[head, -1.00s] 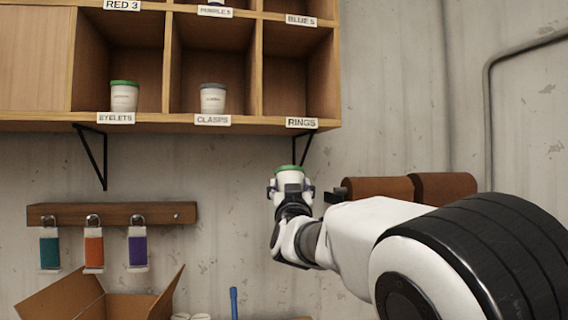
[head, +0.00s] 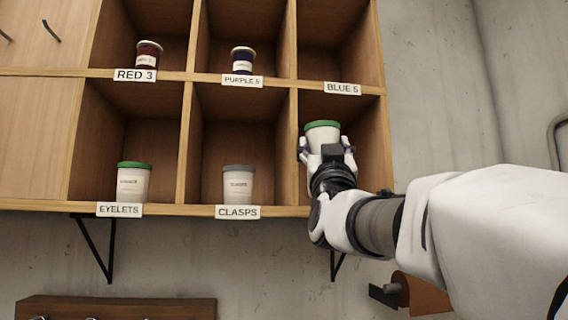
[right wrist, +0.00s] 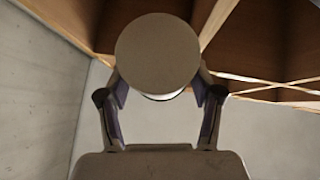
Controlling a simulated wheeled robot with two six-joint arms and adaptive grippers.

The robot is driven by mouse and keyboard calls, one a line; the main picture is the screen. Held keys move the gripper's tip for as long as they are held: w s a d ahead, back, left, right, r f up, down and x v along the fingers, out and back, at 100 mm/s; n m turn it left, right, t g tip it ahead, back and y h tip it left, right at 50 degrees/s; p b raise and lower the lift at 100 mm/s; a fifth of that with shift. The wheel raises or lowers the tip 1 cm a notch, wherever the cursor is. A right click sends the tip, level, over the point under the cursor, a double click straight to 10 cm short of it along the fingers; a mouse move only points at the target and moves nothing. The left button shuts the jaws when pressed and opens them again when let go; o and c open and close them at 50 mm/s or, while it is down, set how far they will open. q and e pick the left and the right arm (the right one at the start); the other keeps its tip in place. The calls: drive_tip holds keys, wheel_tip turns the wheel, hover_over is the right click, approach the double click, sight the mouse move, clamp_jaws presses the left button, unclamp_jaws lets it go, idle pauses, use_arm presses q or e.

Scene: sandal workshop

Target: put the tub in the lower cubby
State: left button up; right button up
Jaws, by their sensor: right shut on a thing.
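A white tub with a green lid (head: 322,129) is held by my right gripper (head: 324,148) in the head view. The gripper and tub are in front of the lower right cubby (head: 375,150), hiding the lower part of its opening and its label. I cannot tell how far inside the tub is. In the right wrist view the round end of the tub (right wrist: 157,55) sits between the two fingers (right wrist: 158,100), with wooden shelving beyond. My left gripper is out of view.
The lower row holds a green-lidded tub (head: 133,182) labelled EYELETS and a grey-lidded tub (head: 238,185) labelled CLASPS. The BLUE 5 cubby (head: 335,40) looks empty. A wooden divider (head: 293,150) is just left of my gripper.

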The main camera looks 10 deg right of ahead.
drive_tip(key=w+d+p, duration=0.1)
drive_tip(key=w+d, duration=0.1)
drive_tip(key=w, duration=0.1)
drive_tip(key=w+d+p, duration=0.1)
drive_tip(key=w+d, duration=0.1)
drive_tip(key=w+d+f+p, duration=0.1)
drive_tip(key=w+d, duration=0.1)
drive_tip(key=w, duration=0.1)
drive_tip(key=shift+w, duration=0.3)
drive_tip(key=shift+w+d+f+p, duration=0.15)
drive_tip(key=shift+w+d+p, duration=0.1)
drive_tip(key=shift+p, duration=0.2)
drive_tip(key=f, duration=0.3)
drive_tip(key=shift+s+a, duration=0.2)
drive_tip(key=shift+s, duration=0.05)
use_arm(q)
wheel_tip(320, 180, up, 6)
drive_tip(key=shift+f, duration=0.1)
use_arm(e)
drive_tip(key=shift+w+f, duration=0.1)
drive_tip(key=shift+f, duration=0.1)
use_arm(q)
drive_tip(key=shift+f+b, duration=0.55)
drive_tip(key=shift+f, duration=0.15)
use_arm(e)
drive_tip(key=shift+f, duration=0.6)
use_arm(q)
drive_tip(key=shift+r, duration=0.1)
use_arm(e)
drive_tip(key=o, duration=1.6)
